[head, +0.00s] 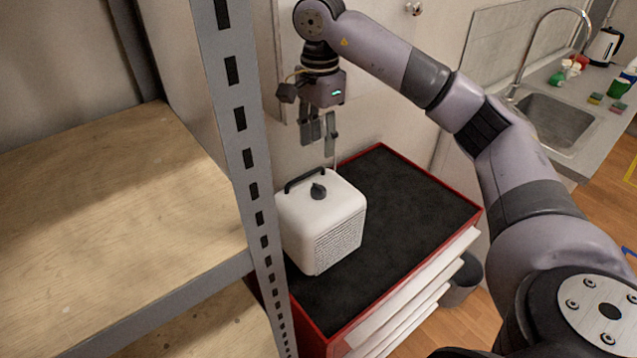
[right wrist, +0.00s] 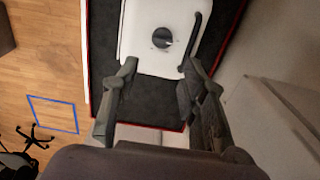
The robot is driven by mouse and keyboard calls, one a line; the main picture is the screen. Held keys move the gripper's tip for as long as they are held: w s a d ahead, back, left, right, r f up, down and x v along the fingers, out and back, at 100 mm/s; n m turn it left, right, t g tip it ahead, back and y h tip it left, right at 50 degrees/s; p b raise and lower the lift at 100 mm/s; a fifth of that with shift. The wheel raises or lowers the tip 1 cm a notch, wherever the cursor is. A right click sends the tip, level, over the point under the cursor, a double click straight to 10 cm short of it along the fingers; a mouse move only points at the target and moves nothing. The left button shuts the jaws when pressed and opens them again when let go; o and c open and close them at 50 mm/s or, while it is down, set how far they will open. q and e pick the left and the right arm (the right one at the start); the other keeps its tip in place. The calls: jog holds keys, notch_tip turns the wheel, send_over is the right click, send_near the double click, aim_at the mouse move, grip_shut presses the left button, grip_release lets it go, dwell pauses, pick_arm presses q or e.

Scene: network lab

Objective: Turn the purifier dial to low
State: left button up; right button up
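The purifier (head: 300,230) is a white box with a grilled front side and a dark carry handle (head: 304,179) on top. Its dark round dial (head: 318,191) sits on the top face beside the handle. In the right wrist view the purifier (right wrist: 140,55) lies beyond my fingers, with the dial (right wrist: 162,38) and handle (right wrist: 190,45) visible. My right gripper (head: 318,146) hangs fingers-down above and behind the purifier, apart from it. In the right wrist view its fingers (right wrist: 158,75) are spread with nothing between them. My left gripper is out of view.
The purifier stands on a red cart with a black mat (head: 405,205), whose right part is clear. A metal shelf post (head: 245,130) and wooden shelves (head: 110,200) stand close on the left. A sink counter (head: 560,120) is at the far right.

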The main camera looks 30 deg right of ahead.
jog(key=p, duration=0.3)
send_over(318, 186)
notch_tip(318, 186, down, 7)
jog(key=shift+f, duration=0.15)
notch_tip(318, 186, down, 5)
jog(key=shift+f+p, duration=0.2)
jog(key=shift+p, duration=0.5)
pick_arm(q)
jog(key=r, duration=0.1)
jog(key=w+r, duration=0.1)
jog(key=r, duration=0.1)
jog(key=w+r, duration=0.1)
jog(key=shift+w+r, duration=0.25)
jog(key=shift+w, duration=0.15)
pick_arm(e)
jog(key=shift+c, duration=1.7)
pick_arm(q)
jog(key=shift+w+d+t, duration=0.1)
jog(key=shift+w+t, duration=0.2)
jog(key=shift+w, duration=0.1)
pick_arm(e)
jog(key=c, duration=0.6)
